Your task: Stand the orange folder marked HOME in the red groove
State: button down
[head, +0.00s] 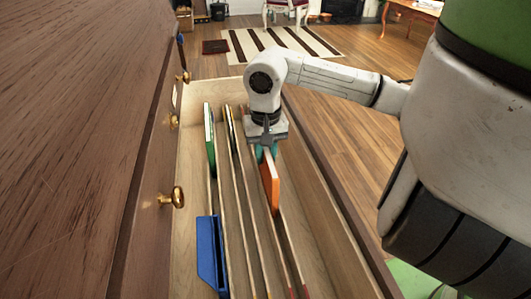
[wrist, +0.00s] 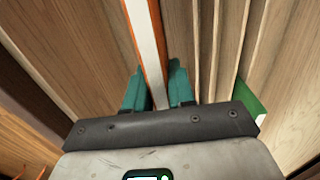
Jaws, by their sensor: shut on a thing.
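In the wrist view the folder (wrist: 148,40) shows as a white edge with an orange side between the teal fingers (wrist: 157,90).
A green folder (head: 209,138) and a thin yellow-edged folder (head: 230,126) stand in grooves to the left. A blue holder (head: 210,255) is at the drawer's near left. The drawer's right wall (head: 335,205) is close by; the drawer floor right of the rails is bare.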

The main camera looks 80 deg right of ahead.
jog(key=shift+f+b, duration=0.6)
jog(key=shift+f, duration=0.85)
jog(key=c, duration=0.9)
grip_release()
jog(key=shift+r+p, duration=2.05)
jog(key=shift+r, duration=2.5)
